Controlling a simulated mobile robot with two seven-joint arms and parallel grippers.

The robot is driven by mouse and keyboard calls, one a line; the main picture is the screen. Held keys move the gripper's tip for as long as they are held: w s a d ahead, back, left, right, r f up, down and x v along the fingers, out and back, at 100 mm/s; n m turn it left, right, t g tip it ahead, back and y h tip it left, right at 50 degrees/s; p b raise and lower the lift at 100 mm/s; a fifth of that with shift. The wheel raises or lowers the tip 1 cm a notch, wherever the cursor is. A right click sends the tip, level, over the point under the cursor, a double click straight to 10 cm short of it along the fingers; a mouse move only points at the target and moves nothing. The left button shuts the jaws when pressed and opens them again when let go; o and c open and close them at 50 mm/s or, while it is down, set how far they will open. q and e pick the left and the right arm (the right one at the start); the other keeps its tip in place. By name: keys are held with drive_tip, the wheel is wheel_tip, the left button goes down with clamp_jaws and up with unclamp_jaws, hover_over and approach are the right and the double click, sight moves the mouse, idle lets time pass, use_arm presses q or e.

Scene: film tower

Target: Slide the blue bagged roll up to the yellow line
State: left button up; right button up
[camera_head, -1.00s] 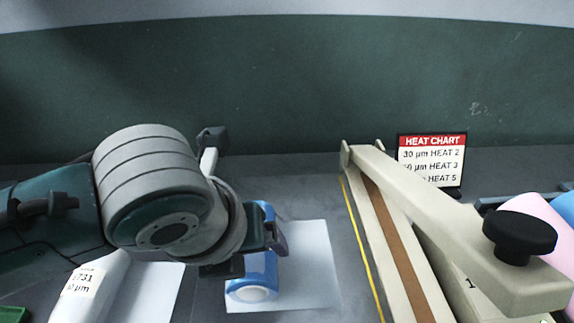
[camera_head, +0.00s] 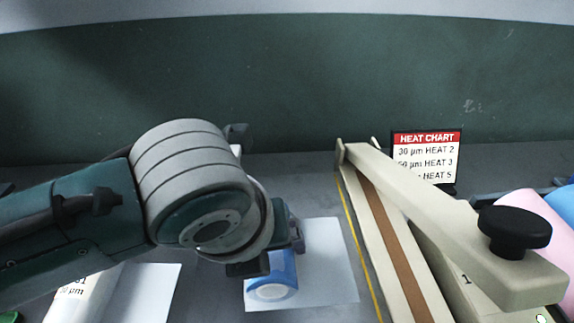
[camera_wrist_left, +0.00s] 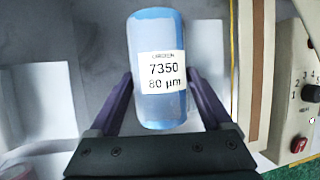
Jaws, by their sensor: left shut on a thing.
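The blue bagged roll (camera_head: 271,283) lies on a white sheet (camera_head: 335,270), partly hidden by my left arm in the head view. In the left wrist view the roll (camera_wrist_left: 158,38) shows a label reading 7350 and 80 µm. My left gripper (camera_wrist_left: 162,88) is shut on the roll, one dark finger along each side. The yellow line (camera_head: 361,245) runs along the table to the right of the roll, beside the sealer. A gap of sheet and grey table lies between roll and line. My right gripper is not in view.
A heat sealer (camera_head: 459,229) with a raised beige arm and black knob (camera_head: 514,231) stands right of the line. A heat chart (camera_head: 426,158) stands behind it. Pink (camera_head: 527,216) and blue rolls lie far right. Another bagged roll (camera_head: 84,294) lies at the left.

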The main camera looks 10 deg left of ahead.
use_arm(q)
drive_tip(key=shift+w+d+b, duration=0.15)
drive_tip(key=shift+w+d, duration=0.05)
drive_tip(key=shift+d, duration=0.55)
drive_tip(key=shift+w+d+b, duration=0.2)
drive_tip(key=shift+d, duration=0.5)
drive_tip(key=shift+w+d+b, duration=0.15)
drive_tip(key=shift+w+d, duration=0.05)
drive_tip(key=shift+d, duration=0.55)
drive_tip(key=shift+w+d+b, duration=0.25)
drive_tip(key=shift+d+b, duration=0.1)
drive_tip(key=shift+d, duration=0.45)
drive_tip(key=shift+w+d+b, duration=0.2)
drive_tip(key=shift+d+b, duration=0.15)
drive_tip(key=shift+d, duration=0.4)
drive_tip(key=shift+w+d+b, duration=0.25)
drive_tip(key=shift+d+b, duration=0.1)
drive_tip(key=shift+d, duration=0.45)
drive_tip(key=shift+w, duration=0.25)
drive_tip(key=o, duration=1.5)
